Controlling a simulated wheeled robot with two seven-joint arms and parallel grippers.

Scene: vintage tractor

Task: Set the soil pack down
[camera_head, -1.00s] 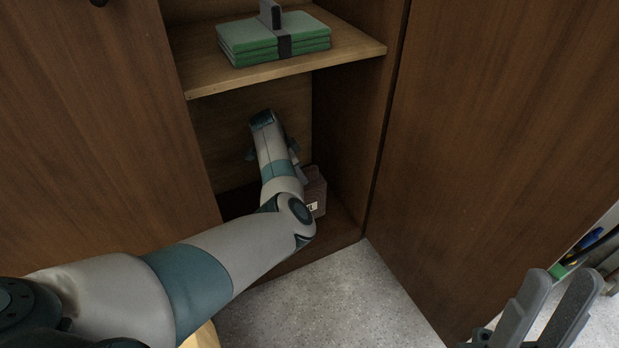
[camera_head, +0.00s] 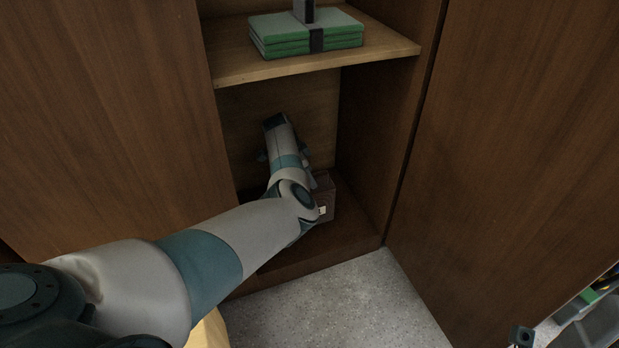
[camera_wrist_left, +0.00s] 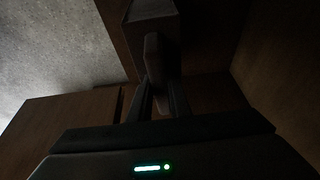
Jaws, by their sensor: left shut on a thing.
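The soil pack (camera_head: 325,199) is a dark brown block with a small white label, low inside the cabinet. My left arm hides much of it in the head view. In the dim left wrist view the soil pack (camera_wrist_left: 152,12) shows at the top, with a handle-like bar (camera_wrist_left: 153,58) reaching between my fingers. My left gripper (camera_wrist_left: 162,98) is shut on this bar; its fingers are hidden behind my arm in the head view. I cannot tell whether the pack touches the cabinet floor. A small dark piece, probably of my right gripper (camera_head: 522,336), shows at the bottom edge.
A green strapped pack (camera_head: 307,37) with a grey handle lies on the shelf (camera_head: 360,62) above my left arm. Brown door panels (camera_head: 520,150) stand on both sides of the opening. Bare grey floor (camera_head: 340,305) lies in front. Blurred objects show at lower right.

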